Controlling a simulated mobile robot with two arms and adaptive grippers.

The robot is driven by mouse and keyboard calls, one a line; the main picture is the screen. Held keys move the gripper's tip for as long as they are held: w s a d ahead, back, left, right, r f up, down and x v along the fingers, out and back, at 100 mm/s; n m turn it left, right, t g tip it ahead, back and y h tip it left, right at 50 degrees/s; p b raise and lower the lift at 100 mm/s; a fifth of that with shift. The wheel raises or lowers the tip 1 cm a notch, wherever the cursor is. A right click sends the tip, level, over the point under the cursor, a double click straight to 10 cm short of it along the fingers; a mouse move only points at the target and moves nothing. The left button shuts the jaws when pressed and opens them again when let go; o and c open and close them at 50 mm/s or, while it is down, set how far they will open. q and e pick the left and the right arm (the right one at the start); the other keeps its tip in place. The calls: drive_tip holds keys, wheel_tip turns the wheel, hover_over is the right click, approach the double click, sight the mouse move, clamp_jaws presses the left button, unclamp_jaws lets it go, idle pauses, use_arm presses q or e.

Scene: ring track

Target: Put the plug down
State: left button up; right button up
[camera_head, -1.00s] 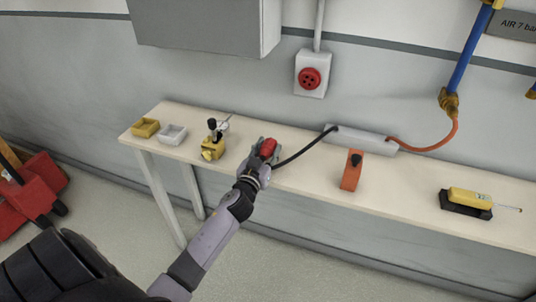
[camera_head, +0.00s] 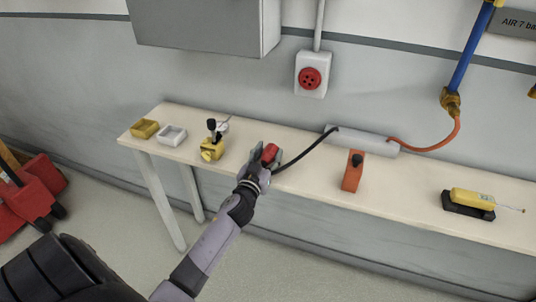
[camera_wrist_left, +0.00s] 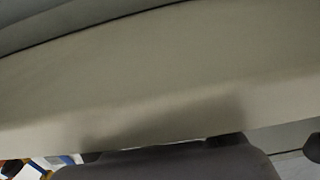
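The red plug (camera_head: 270,152) is at the front part of the wall table, with a black cable running from its right side. My left gripper (camera_head: 265,157) is at the plug in the head view, its fingers spread to either side of it. It looks open, and the plug looks to rest on the tabletop. The left wrist view shows the pale tabletop (camera_wrist_left: 150,85) and a soft shadow, but not the plug. My right gripper is not in view.
The cable leads to a grey box (camera_head: 362,140) at the wall. Left of the gripper stand a yellow-based device (camera_head: 212,150), a white tray (camera_head: 172,136) and a yellow tray (camera_head: 145,129). An orange block (camera_head: 352,173) and yellow tool (camera_head: 472,198) stand right. A red socket (camera_head: 310,78) is on the wall.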

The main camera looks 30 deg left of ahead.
use_arm(q)
drive_tip(key=shift+o, duration=1.1)
drive_tip(key=shift+f, duration=0.25)
